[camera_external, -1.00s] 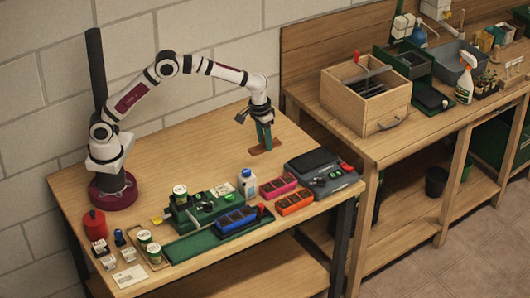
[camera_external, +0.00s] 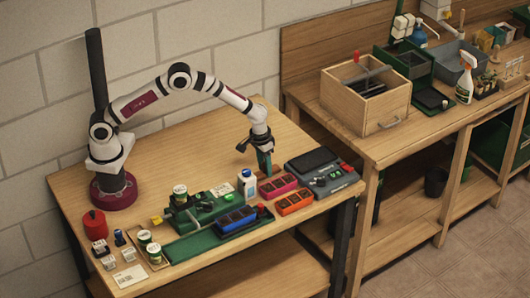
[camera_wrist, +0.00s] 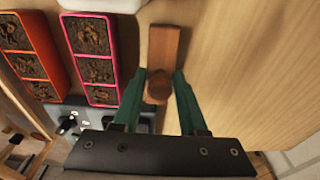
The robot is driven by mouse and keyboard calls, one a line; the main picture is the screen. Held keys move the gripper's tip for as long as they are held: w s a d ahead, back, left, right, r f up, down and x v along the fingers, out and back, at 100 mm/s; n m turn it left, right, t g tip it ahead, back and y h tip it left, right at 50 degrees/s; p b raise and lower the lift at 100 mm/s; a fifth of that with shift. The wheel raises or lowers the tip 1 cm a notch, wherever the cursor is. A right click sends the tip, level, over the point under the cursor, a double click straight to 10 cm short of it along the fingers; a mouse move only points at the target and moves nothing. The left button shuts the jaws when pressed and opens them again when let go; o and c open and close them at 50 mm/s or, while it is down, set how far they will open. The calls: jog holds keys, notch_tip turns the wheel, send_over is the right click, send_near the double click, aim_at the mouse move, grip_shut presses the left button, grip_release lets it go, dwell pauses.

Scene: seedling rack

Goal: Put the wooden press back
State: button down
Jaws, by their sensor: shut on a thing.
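The wooden press (camera_wrist: 165,45) is a reddish-brown block with a round knob, seen in the wrist view at the top centre. My gripper (camera_wrist: 164,73) has its two green fingers on either side of the knob and is shut on it.
A pink tray (camera_external: 278,186) and an orange tray (camera_external: 294,204) stand close by. The white bottle (camera_external: 247,184) is to the left and the dark scale (camera_external: 322,171) to the right. The table behind my gripper is clear.

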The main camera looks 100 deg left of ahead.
jog(key=shift+f, duration=0.55)
dwell(0.4)
jog(key=shift+c, duration=1.8)
grip_release()
notch_tip(320, 180, up, 16)
jog(key=s+d, duration=0.1)
jog(key=shift+s+d+f, duration=0.2)
